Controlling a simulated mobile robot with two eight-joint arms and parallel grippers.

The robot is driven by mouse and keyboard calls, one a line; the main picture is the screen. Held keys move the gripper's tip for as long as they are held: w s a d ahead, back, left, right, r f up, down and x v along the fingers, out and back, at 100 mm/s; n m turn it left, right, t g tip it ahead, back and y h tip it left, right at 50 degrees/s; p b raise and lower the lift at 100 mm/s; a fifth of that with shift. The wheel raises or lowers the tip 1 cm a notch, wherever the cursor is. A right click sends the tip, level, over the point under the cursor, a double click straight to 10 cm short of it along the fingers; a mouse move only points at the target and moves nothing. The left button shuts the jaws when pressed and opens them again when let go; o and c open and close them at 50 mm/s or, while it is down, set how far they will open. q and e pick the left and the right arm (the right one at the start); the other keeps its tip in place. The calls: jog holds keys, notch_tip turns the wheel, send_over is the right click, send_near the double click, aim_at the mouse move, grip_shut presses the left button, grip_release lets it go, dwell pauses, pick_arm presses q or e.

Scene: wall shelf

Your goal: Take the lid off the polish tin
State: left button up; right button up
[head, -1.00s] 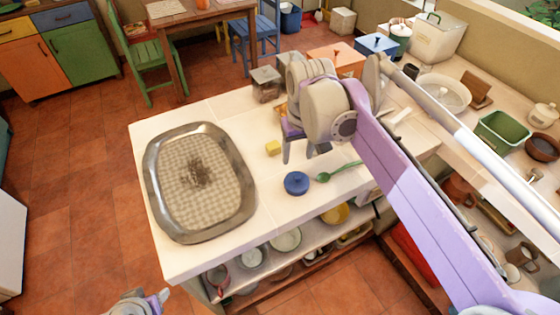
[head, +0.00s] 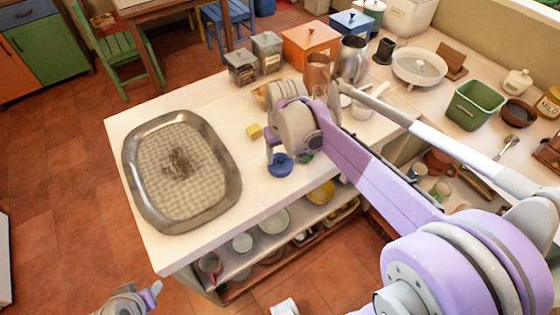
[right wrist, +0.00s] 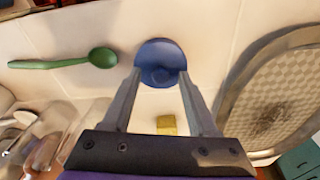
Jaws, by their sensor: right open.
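The polish tin (head: 281,168) is a round blue tin with a small knob on its lid, standing on the white counter near its front edge. It also shows in the right wrist view (right wrist: 160,58). My right gripper (head: 274,158) is open at the tin. In the right wrist view its two fingers (right wrist: 159,85) point at the tin, one to each side of its near edge; I cannot tell if they touch it. The seam between lid and tin is not visible. My left gripper (head: 136,300) is at the bottom left, away from the counter; its jaws are unclear.
A green spoon (right wrist: 75,60) lies beside the tin. A small yellow block (head: 254,131) is close behind it. A large metal tray (head: 225,200) fills the left of the counter. Jars (head: 242,68) and an orange box (head: 311,42) stand at the back. Dishes fill the shelf below.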

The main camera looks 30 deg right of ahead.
grip_shut()
dwell(0.3)
